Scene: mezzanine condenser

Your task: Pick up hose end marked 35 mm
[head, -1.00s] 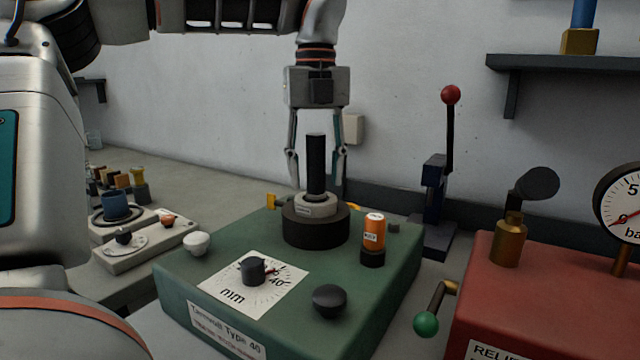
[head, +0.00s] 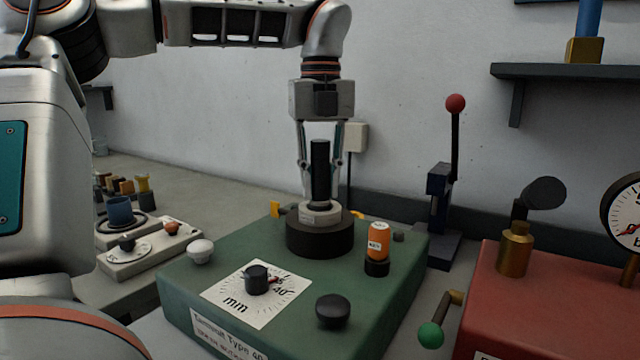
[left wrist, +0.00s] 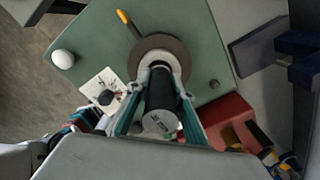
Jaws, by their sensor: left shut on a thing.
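A black upright hose end (head: 319,168) stands in a pale collar on a dark round socket (head: 320,238) on top of a green machine (head: 208,262). My left gripper (head: 320,188) comes down from above and is shut on the hose end, one finger on each side. In the left wrist view the hose end (left wrist: 160,93) lies between the fingers, its pale end face towards the camera. Print on that face is too small to read surely. The hose end is still in the collar. My right gripper is not in view.
An orange cylinder (head: 378,240), a dial knob (head: 256,279) and a black knob (head: 332,311) are on the green machine. A red-knobbed lever (head: 454,135) stands behind right. A red box (head: 500,318) with a brass fitting (head: 515,250) is at right. Wall shelf (head: 560,73) above.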

